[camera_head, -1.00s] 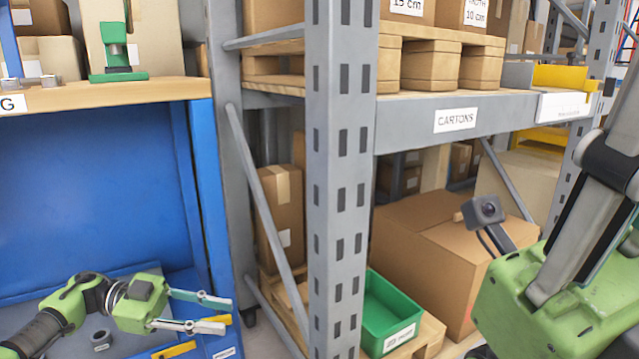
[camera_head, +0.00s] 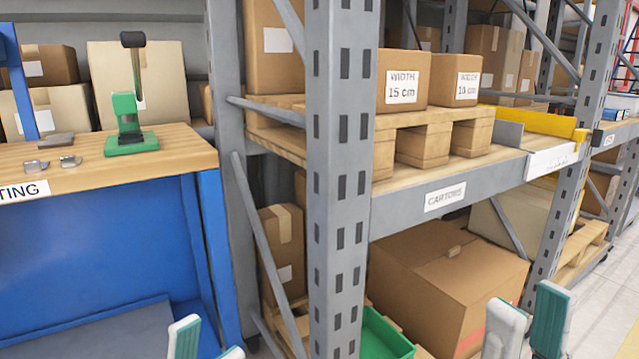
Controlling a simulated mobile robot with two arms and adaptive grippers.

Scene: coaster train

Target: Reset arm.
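My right gripper (camera_head: 528,324) shows at the bottom right, its two pale and teal fingertips pointing up with a gap between them. It is open and empty, in front of the large carton in the picture. My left gripper (camera_head: 208,345) shows only by its fingertips at the bottom edge, in front of the blue bench. The fingertips stand apart with nothing seen between them. Both arms behind the fingers are out of view below.
A grey rack post (camera_head: 340,190) stands mid-picture. The rack shelf (camera_head: 440,198) holds a pallet (camera_head: 425,145) with small cartons. Below are a large carton (camera_head: 440,280) and a green bin (camera_head: 380,335). A wooden bench top (camera_head: 100,170) holds a green press (camera_head: 130,140).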

